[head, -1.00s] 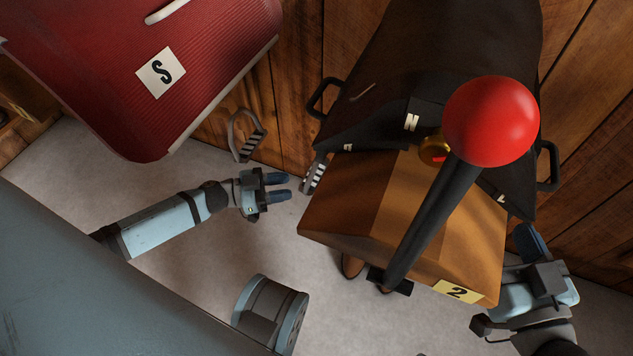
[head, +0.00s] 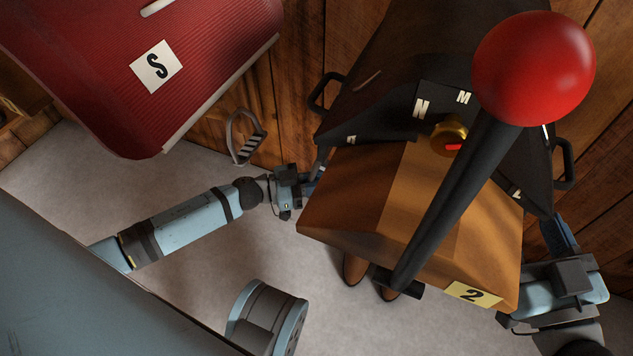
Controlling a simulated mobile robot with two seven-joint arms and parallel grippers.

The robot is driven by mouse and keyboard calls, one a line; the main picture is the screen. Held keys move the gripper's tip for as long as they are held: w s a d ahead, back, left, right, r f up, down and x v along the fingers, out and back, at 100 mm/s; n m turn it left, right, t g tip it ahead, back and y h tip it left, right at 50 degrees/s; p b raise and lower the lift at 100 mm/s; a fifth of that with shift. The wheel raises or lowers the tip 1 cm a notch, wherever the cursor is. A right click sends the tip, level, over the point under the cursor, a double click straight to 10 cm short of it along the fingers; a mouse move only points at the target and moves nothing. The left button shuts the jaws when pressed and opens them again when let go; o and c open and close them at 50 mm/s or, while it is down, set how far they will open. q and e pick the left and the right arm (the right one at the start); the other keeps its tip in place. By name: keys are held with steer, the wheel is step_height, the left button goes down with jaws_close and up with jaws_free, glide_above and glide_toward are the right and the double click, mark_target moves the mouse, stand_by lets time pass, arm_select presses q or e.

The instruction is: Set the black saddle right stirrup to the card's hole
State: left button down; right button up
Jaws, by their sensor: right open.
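The black saddle (head: 372,110) sits on a wooden rack (head: 365,195), with white letters and a brass knob with a red mark (head: 449,138) at its near end. My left gripper (head: 314,180) is at the rack's left side, at a small grey stirrup-like piece (head: 320,168) that it partly hides; whether its jaws hold it is unclear. My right gripper (head: 557,234) is open, beside the saddle's lower right edge. No stirrup shows clearly on that side. A yellow card reading 2 (head: 472,294) is on the rack's front.
A grey stirrup (head: 243,138) hangs by the plank wall (head: 298,60). A black lever with a red ball (head: 535,68) stands close, blocking part of the saddle.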

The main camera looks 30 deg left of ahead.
arm_select(q)
steer(key=r+p, duration=0.1)
steer(key=p, duration=0.1)
steer(key=d+r+p, duration=0.1)
steer(key=r+p, duration=0.1)
steer(key=shift+s+p, duration=0.1)
steer(key=shift+p, duration=0.3)
steer(key=c, duration=1.2)
jaws_free()
steer(key=shift+a, duration=0.1)
arm_select(e)
steer(key=s+m+g, duration=0.1)
steer(key=s+a+f+m+h, duration=0.1)
steer(key=m, duration=0.1)
steer(key=shift+s+a+g, duration=0.15)
steer(key=shift+g, duration=0.25)
arm_select(q)
steer(key=p+v, duration=0.4)
steer(key=v, duration=0.9)
steer(key=shift+s+a, duration=0.25)
steer(key=shift+a, duration=0.05)
arm_select(e)
steer(key=shift+m+t, duration=0.7)
steer(key=r, duration=0.4)
steer(key=shift+s+r, duration=0.2)
steer(key=shift+s, duration=0.05)
